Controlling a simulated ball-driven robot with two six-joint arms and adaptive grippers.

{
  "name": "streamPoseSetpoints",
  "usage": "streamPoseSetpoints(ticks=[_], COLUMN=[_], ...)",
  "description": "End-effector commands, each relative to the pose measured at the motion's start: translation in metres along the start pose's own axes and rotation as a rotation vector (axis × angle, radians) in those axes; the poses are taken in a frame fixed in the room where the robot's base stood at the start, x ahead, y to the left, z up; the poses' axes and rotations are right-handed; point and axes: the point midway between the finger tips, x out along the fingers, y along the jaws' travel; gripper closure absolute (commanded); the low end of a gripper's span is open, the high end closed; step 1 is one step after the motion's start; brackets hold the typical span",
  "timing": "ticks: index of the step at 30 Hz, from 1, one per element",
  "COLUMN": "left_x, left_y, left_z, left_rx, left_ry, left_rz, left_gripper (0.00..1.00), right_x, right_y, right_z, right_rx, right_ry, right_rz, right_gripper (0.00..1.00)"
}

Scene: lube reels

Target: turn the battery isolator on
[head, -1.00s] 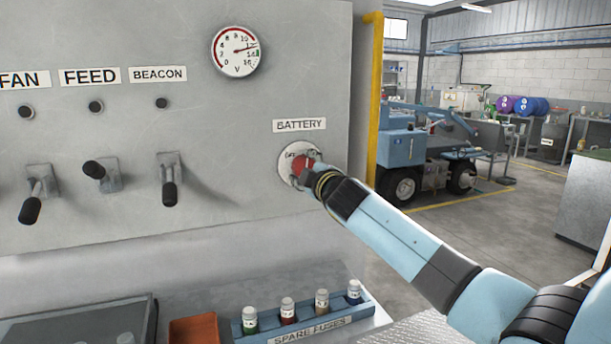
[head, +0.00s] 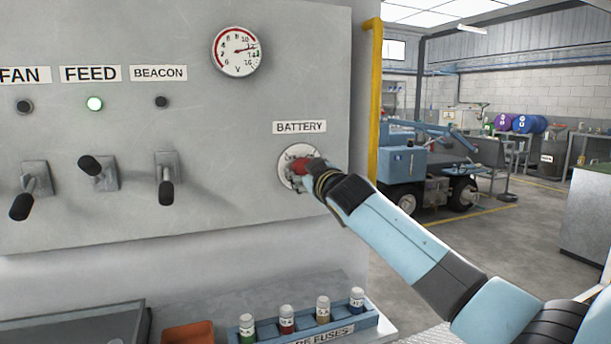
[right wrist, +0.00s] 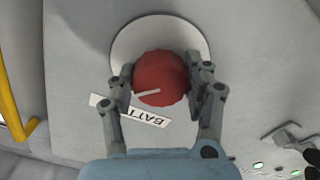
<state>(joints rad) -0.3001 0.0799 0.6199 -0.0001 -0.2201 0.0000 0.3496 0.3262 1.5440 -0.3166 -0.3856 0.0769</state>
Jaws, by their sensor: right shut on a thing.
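The battery isolator is a red round knob (head: 299,166) on a pale round plate (head: 285,178), under the BATTERY label (head: 299,127) on the grey panel. My right gripper (head: 308,172) is shut on the knob and hides part of it in the head view. In the right wrist view the red knob (right wrist: 160,78) sits between the two fingers of the right gripper (right wrist: 163,88), with a white pointer line on its face. The pale plate (right wrist: 130,42) shows around it. The wording on the plate is mostly hidden. My left gripper is not in view.
A gauge (head: 235,52) sits above. A spare fuses rack (head: 343,328) and an orange bin (head: 188,333) lie below the panel.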

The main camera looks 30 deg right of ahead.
Motion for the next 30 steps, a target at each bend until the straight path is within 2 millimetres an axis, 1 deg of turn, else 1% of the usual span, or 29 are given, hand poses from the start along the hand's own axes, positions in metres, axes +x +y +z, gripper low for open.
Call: streamPoseSetpoints(ticks=[1,15,16,21,30], left_x=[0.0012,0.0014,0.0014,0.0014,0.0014], left_y=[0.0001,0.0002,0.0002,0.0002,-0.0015], left_z=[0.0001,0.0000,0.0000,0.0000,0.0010], left_rx=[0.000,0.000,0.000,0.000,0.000], left_ry=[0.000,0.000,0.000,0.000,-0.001], left_rz=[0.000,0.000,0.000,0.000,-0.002], left_gripper=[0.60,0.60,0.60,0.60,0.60], right_x=[-0.0005,-0.0006,-0.0006,-0.0004,-0.0022], right_y=[-0.0017,-0.0019,-0.0019,-0.0013,-0.0006], right_z=[0.0041,0.0038,0.0039,0.0026,0.0014], right_rx=[0.007,0.021,0.021,0.020,0.018], right_ry=[-0.008,-0.008,-0.008,-0.005,-0.002], right_rz=[-0.002,-0.003,-0.003,-0.002,-0.001], right_gripper=[0.81,0.81,0.47,0.25,0.25])
